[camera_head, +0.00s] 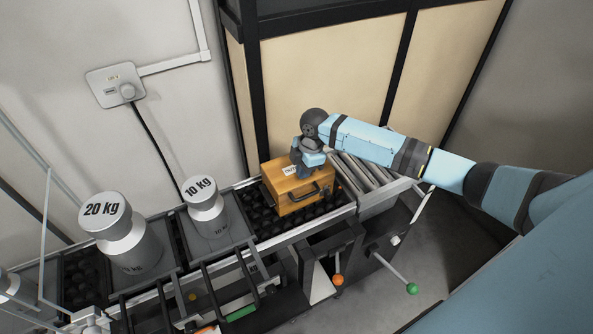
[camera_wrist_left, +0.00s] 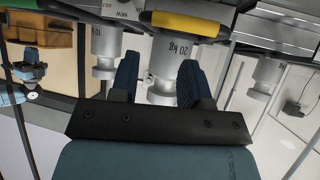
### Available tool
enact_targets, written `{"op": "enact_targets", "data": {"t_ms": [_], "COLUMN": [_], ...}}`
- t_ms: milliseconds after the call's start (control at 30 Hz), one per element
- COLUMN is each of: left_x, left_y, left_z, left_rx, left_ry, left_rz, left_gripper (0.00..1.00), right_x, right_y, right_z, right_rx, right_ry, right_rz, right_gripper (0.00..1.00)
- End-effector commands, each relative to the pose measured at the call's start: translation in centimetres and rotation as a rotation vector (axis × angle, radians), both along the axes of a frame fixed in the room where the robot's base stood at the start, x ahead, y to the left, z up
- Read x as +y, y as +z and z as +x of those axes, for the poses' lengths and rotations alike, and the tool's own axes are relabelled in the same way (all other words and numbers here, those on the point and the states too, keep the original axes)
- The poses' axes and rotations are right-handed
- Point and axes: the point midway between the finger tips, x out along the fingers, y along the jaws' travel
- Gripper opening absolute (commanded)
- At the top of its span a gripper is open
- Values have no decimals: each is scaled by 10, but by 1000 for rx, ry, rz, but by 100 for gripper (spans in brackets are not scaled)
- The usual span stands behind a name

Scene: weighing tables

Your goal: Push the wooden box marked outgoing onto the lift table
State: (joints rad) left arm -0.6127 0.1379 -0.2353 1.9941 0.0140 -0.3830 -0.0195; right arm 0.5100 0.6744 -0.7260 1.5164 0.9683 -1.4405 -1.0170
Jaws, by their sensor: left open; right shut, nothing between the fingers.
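The wooden box (camera_head: 287,203) sits on the dark roller track, with a black handle on its near side and a white label on top, partly covered by my right gripper. My right gripper (camera_head: 302,164) is shut and empty, at the top of the box; whether it touches is unclear. The roller-topped table (camera_head: 378,204), apparently the lift table, adjoins the track just right of the box, partly behind my right arm. The left wrist view shows the box (camera_wrist_left: 38,42) and right gripper (camera_wrist_left: 28,72) inverted. My left gripper (camera_wrist_left: 158,78) is open and empty, near the weights.
A 20 kg weight (camera_head: 120,237) and a 10 kg weight (camera_head: 206,210) stand left of the box. Levers with an orange knob (camera_head: 338,280) and a green knob (camera_head: 411,288) stick out in front. A black-framed tan panel (camera_head: 330,75) stands behind.

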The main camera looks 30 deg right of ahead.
Motion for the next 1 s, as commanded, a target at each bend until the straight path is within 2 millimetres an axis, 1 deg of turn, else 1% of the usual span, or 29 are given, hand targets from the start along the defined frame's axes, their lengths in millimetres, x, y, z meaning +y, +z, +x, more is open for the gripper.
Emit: {"op": "enact_targets", "data": {"t_ms": [33, 200, 433, 633, 800, 900, 1000], "left_x": [0, 1, 1, 1, 1, 1, 1], "left_y": [6, 20, 29, 26, 17, 11, 7], "left_z": [0, -1, -1, -1, -1, -1, -1], "left_rx": [-2, -1, -4, -4, -4, -4, -4], "left_ry": [-2, -2, -1, -1, -1, -1, -1], "left_rz": [2, 5, 3, 3, 2, 2, 2], "left_gripper": [43, 43, 43, 43, 43, 43, 43], "right_x": [-20, -71, -139, -198, -248, -274, -290], "right_y": [-5, -5, -8, -10, -11, -12, -11], "right_z": [-6, -10, -15, -18, -21, -23, -24], "right_rx": [16, 18, 17, 18, 17, 17, 17], "right_ry": [-9, -8, -7, -7, -6, -6, -3], "right_rz": [-13, -12, -10, -10, -8, -8, -6], "right_gripper": [0, 0, 0, 0, 0, 0, 0]}}
